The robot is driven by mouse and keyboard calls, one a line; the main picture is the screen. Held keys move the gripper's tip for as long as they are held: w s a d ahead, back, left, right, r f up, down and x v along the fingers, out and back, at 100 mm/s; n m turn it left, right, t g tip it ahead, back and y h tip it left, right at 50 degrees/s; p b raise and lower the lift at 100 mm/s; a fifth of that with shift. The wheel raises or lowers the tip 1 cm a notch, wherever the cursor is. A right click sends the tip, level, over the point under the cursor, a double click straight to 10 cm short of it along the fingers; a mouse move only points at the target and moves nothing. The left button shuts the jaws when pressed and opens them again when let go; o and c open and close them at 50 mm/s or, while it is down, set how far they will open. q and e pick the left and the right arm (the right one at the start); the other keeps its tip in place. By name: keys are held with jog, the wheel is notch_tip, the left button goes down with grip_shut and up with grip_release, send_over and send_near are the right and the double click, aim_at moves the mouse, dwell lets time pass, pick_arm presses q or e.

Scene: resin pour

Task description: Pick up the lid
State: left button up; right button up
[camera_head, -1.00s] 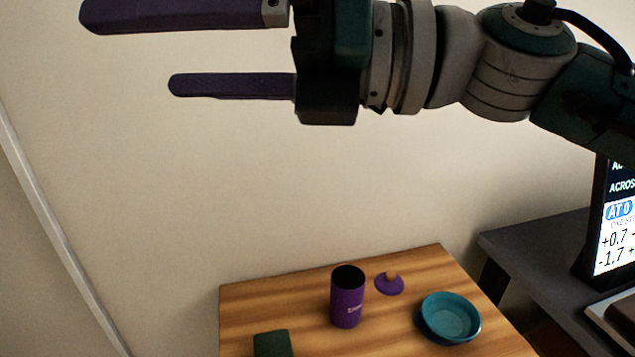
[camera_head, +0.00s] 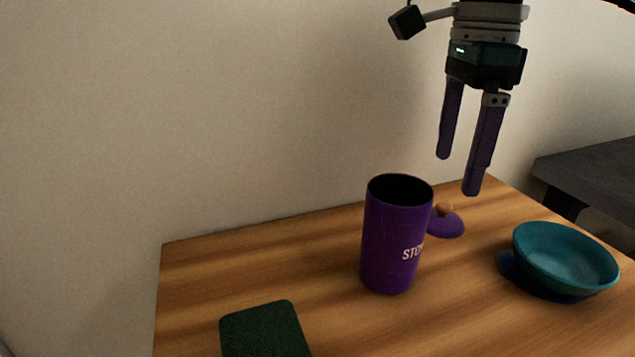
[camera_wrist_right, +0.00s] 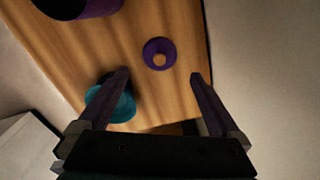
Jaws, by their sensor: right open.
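The lid (camera_head: 447,224) is a purple disc with an orange-brown knob, lying on the wooden table just behind and right of the purple canister (camera_head: 392,245). The canister partly hides it in the head view. The canister stands upright with its top open and dark. In the right wrist view the whole lid (camera_wrist_right: 159,54) shows, knob towards the camera, beyond the fingertips and between their lines. My right gripper (camera_head: 458,175) is open and empty, pointing down above the table's back edge, higher than the lid and apart from it. My left gripper is out of view.
A teal bowl (camera_head: 566,257) sits on a dark blue base at the right of the wooden table (camera_head: 330,290). A dark green block or pad (camera_head: 264,330) is at the front left. A grey desk (camera_head: 590,170) stands behind at right. The wall rises behind the table.

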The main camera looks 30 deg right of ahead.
aim_at(446, 205)
notch_tip(446, 205, down, 7)
jog(key=shift+a+f+b, duration=0.1)
jog(key=shift+a+b, duration=0.05)
jog(key=shift+b, duration=0.55)
jog(key=c, duration=1.5)
